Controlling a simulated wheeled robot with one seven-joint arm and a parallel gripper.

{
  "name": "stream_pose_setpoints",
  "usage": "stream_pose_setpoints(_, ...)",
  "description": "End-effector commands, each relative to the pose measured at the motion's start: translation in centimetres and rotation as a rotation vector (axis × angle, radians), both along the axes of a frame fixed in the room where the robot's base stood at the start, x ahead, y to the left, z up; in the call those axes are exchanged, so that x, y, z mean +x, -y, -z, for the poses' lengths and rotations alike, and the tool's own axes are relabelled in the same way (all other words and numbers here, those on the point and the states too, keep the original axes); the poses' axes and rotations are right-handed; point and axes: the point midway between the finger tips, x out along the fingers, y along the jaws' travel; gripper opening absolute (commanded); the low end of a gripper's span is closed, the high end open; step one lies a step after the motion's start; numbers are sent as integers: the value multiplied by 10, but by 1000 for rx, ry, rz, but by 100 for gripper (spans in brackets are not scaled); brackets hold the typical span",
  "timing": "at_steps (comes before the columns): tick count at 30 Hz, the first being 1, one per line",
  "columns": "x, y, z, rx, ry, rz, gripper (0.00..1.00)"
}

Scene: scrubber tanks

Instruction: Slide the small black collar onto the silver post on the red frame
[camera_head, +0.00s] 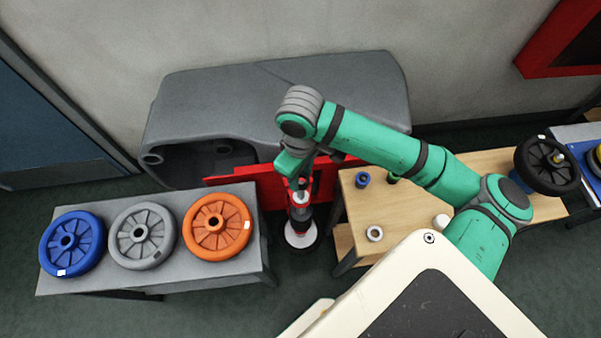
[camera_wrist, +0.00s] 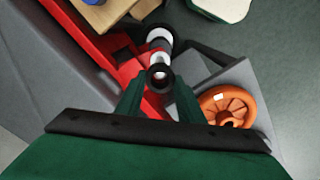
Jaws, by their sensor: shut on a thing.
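The red frame (camera_head: 265,187) stands between the two tables, in front of a grey tank body. The silver post (camera_head: 299,198) is on it below my gripper (camera_head: 297,178), with black and white parts under it. In the wrist view, my gripper (camera_wrist: 160,88) is shut on the small black collar (camera_wrist: 160,86), a dark ring between the fingertips. Light metal shows in the ring's opening, and the post (camera_wrist: 160,46) lies in line behind it. I cannot tell whether the collar is around the post tip or just above it. The red frame (camera_wrist: 128,70) is beside it.
A grey table (camera_head: 180,270) at left holds blue, grey and orange wheels (camera_head: 217,227). The grey tank body (camera_head: 240,95) stands behind.

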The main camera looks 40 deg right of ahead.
Motion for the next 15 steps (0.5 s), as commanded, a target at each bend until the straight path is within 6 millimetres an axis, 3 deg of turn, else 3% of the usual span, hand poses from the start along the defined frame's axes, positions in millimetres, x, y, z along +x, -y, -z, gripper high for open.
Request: stream_pose_setpoints(15,0,0,5,0,1,1,7)
